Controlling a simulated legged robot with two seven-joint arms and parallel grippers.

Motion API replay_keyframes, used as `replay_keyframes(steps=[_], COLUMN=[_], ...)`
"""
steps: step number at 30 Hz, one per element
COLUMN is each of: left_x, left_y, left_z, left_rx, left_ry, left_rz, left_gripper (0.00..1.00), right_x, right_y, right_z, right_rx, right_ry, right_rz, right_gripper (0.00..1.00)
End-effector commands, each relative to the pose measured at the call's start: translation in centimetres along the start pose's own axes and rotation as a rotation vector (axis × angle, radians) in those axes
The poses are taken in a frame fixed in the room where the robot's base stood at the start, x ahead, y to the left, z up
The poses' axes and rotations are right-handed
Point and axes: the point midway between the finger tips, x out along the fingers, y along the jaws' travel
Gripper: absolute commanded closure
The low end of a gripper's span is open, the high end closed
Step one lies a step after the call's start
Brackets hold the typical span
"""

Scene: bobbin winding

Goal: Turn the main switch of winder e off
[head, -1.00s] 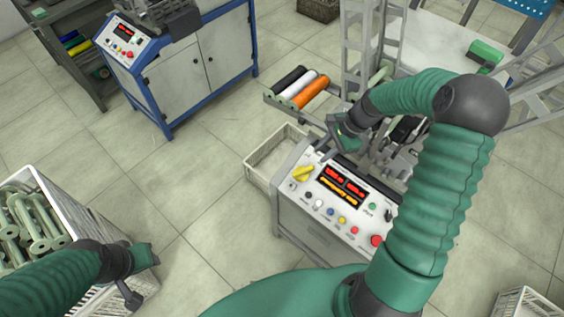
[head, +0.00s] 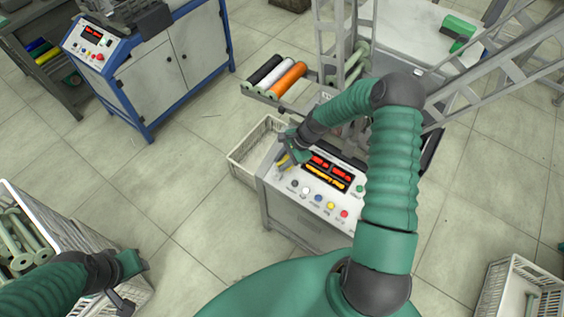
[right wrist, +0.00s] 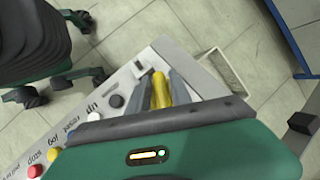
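Winder e's control panel (head: 318,186) carries red and orange displays and a row of coloured buttons. Its yellow main switch (head: 283,159) sits at the panel's left end, mostly hidden by my right gripper (head: 284,163) in the head view. In the right wrist view the yellow switch handle (right wrist: 160,88) lies between the two grey fingers of my right gripper (right wrist: 161,90), one close along each side, and they look shut on it. My left gripper (head: 136,284) is at the lower left by a crate; its finger opening is not clear.
A white crate (head: 68,226) of green bobbins stands at the lower left. An empty basket (head: 240,163) stands beside the winder. Black, white and orange spools (head: 285,80) sit behind it. Another blue-framed winder (head: 178,68) is at the upper left.

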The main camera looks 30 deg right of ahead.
Motion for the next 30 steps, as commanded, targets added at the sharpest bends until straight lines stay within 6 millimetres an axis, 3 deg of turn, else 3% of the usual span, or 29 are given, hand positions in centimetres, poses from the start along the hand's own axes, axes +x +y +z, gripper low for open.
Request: replay_keyframes(steps=[8,14,30], left_x=[0.01,0.01,-0.24], left_y=[0.01,0.01,0.01], left_z=[0.0,0.0,-0.06], left_rx=[0.0,0.0,0.0], left_ry=[0.0,0.0,0.0], left_rz=[0.0,0.0,0.0], left_gripper=[0.64,0.64,0.64], right_x=[0.23,0.22,0.15], right_y=[-0.01,-0.02,-0.12], right_z=[-0.02,0.01,0.12], right_rx=[0.001,0.001,-0.04], right_ry=[0.001,0.001,0.001], right_rz=[-0.001,-0.001,0.039], right_gripper=[0.75,1.0,1.0])
